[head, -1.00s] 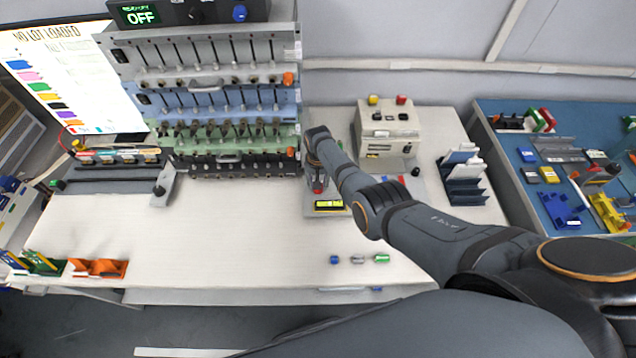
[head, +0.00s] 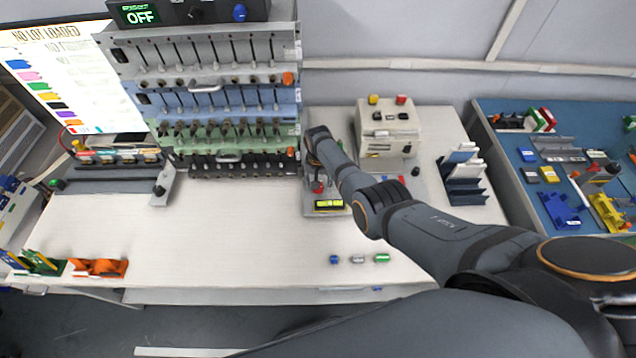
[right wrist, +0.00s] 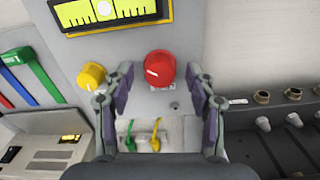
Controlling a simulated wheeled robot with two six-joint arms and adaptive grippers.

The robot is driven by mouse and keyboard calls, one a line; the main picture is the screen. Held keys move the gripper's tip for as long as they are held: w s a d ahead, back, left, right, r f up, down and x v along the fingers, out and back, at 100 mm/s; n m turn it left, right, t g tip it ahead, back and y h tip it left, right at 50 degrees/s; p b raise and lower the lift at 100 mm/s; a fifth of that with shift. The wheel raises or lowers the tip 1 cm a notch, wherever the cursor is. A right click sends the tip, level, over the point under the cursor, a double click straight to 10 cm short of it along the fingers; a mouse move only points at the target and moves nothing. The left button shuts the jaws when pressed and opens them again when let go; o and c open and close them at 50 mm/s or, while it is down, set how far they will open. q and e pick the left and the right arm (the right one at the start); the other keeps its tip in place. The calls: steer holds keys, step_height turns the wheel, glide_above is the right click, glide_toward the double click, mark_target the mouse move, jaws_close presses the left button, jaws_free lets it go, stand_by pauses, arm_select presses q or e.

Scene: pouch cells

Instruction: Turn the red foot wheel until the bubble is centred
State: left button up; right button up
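The red foot wheel (right wrist: 160,68) stands on a grey plate in the right wrist view, with a pale mark on its left side. It also shows in the head view (head: 318,187), partly hidden by my right gripper. My right gripper (right wrist: 160,80) is open, its two fingers apart on either side of the red wheel, with gaps visible. The yellow-green level vial (right wrist: 135,10) lies above the wheel; its pale round bubble (right wrist: 103,6) sits between dark lines, cut near the frame's top. A yellow foot wheel (right wrist: 92,75) is left of the left finger. My left gripper is not in view.
A rack (head: 215,88) of several coloured tiers stands left of the level plate. A beige machine (head: 388,128) with yellow and red buttons stands behind it to the right. Several small pieces (head: 358,259) lie near the front edge. The table's middle is clear.

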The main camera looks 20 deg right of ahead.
steer(key=shift+r, duration=0.1)
step_height(320, 180, up, 12)
stand_by(0.5)
stand_by(0.4)
